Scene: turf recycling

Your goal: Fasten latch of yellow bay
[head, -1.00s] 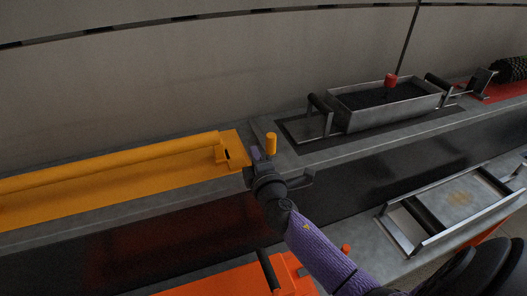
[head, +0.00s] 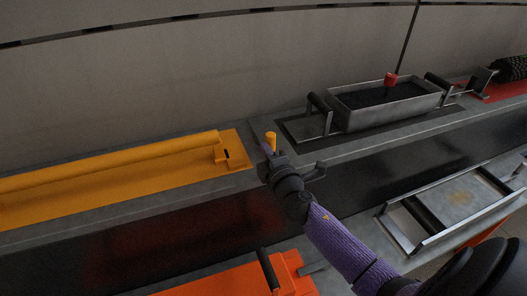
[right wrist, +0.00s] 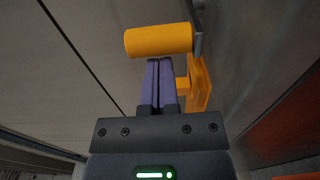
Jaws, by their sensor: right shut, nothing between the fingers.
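The yellow bay (head: 120,178) lies along the far side at left, a long yellow panel with a bar along it. Its latch handle, a short yellow cylinder (head: 271,139), stands just past the bay's right end. In the right wrist view the handle (right wrist: 158,40) lies across the view just beyond the fingertips, on a grey arm. A yellow bracket (right wrist: 199,85) is right of the fingers. My right gripper (head: 266,149) is shut and empty, its purple fingers (right wrist: 160,62) close against the handle; I cannot tell whether they touch. My left gripper is not in view.
A grey metal tray (head: 385,107) with dark fill and a red knob (head: 391,79) stands at back right. An orange panel (head: 235,278) with a black handle is at the front. A metal frame (head: 455,205) is at right. A dark channel (head: 390,165) runs between the ledges.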

